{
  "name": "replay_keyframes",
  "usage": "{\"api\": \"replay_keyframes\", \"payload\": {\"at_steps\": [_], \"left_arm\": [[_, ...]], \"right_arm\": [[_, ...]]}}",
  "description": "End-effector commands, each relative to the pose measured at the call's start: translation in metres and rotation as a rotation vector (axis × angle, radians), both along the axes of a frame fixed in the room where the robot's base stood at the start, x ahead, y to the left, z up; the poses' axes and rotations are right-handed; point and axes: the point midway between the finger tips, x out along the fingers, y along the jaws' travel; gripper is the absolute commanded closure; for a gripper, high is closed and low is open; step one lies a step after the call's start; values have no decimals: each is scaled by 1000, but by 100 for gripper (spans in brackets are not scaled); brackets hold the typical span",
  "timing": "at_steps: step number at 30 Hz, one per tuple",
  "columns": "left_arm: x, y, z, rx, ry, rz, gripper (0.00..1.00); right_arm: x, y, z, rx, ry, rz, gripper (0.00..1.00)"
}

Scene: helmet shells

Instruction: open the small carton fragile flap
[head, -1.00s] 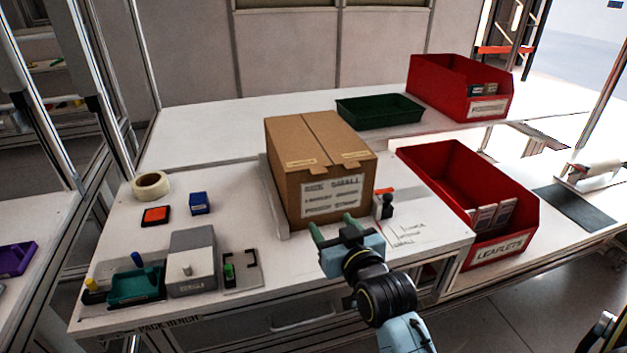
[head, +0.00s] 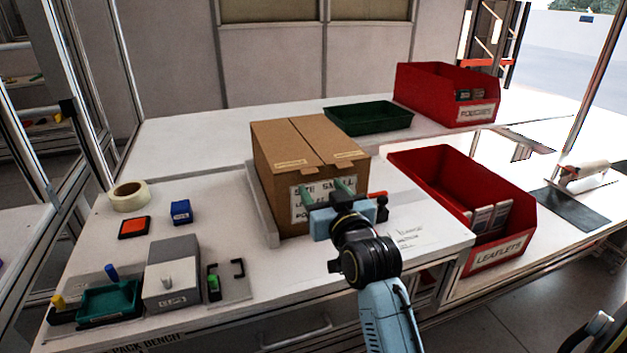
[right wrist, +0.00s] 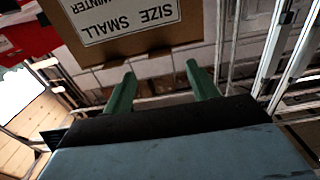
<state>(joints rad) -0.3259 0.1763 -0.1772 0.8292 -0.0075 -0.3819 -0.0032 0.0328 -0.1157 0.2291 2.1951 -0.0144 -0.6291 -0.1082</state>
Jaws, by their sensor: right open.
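The small brown carton (head: 275,150) stands upright on the bench with its two top flaps closed along a middle seam. Each flap has a pale label and a small tab at the front edge; the right flap (head: 335,143) is the one above my gripper. A white "SIZE SMALL" label is on the front face, and it also shows in the right wrist view (right wrist: 125,15). My right gripper (head: 327,190) is open and empty in front of that face, below the flap tabs. Its green fingers (right wrist: 160,85) point toward the carton. My left gripper is not in view.
Red bins stand to the right (head: 465,205) and back right (head: 445,95), with a dark green tray (head: 368,118) behind the carton. A tape roll (head: 129,196), blue block (head: 181,211), grey box (head: 172,272) and green tray (head: 108,301) are at left. A red-and-black item (head: 381,205) is close right of my gripper.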

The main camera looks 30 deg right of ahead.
Motion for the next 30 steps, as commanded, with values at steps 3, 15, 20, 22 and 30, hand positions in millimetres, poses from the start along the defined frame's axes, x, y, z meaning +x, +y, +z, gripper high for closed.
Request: {"api": "replay_keyframes", "payload": {"at_steps": [3, 15, 20, 22, 30], "left_arm": [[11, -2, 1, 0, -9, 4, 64], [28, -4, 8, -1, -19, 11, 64], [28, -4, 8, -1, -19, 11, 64], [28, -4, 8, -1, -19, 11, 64], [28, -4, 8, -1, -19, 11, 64]], "right_arm": [[24, -6, 0, 1, -2, 0, 42], [60, -15, 0, 0, -1, -1, 42], [61, -15, 0, 0, -1, -1, 42], [61, -15, 0, 0, 0, -1, 42], [60, -15, 0, 0, 0, -1, 75]]}}
